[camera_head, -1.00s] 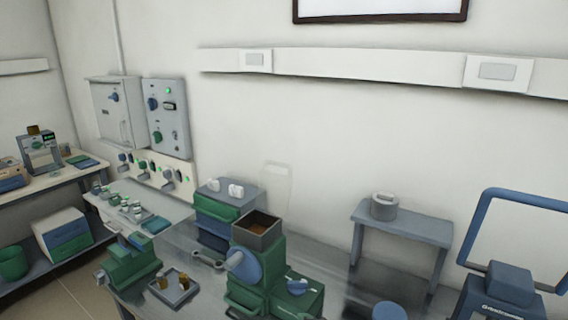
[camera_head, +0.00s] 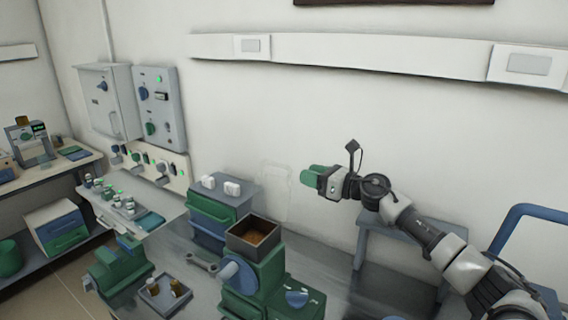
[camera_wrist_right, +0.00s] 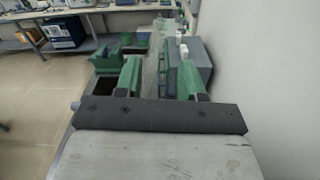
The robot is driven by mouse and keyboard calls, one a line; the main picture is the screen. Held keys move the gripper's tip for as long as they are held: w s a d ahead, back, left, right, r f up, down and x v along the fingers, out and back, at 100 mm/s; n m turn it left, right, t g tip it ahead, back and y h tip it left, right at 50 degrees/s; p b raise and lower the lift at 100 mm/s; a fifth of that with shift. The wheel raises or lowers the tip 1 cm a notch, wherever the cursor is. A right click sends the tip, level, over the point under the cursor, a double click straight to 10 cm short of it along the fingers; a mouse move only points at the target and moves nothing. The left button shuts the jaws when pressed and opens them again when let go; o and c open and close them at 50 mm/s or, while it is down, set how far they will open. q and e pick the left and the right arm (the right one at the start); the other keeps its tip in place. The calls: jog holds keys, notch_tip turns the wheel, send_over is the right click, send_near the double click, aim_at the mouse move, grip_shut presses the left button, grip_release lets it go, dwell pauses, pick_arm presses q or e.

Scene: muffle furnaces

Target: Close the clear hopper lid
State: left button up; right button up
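The hopper (camera_head: 240,243) is a square dark-rimmed box with brown material inside, on top of a green machine (camera_head: 268,272). Its clear lid (camera_head: 274,192) is a faint transparent panel standing upright behind the hopper, so the hopper is open on top. My right gripper (camera_head: 311,177), with green fingers, is in the air to the right of the lid's upper part; I cannot tell whether it touches it. In the right wrist view the two fingers of my right gripper (camera_wrist_right: 159,78) are apart with no clear object held between them. My left gripper is not in view.
A grey-topped drawer unit (camera_head: 222,207) with white items stands left of the lid. A small tray (camera_head: 163,293) and a green vise-like device (camera_head: 118,268) are at the front left. A grey stand (camera_head: 384,228) is behind my right arm, near the wall.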

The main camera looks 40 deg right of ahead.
aim_at(283, 167)
jog(key=p+x, duration=0.3)
jog(key=x, duration=0.5)
jog(key=shift+r, duration=0.1)
jog(key=shift+w+a, duration=0.2)
jog(key=shift+w, duration=0.15)
grip_shut()
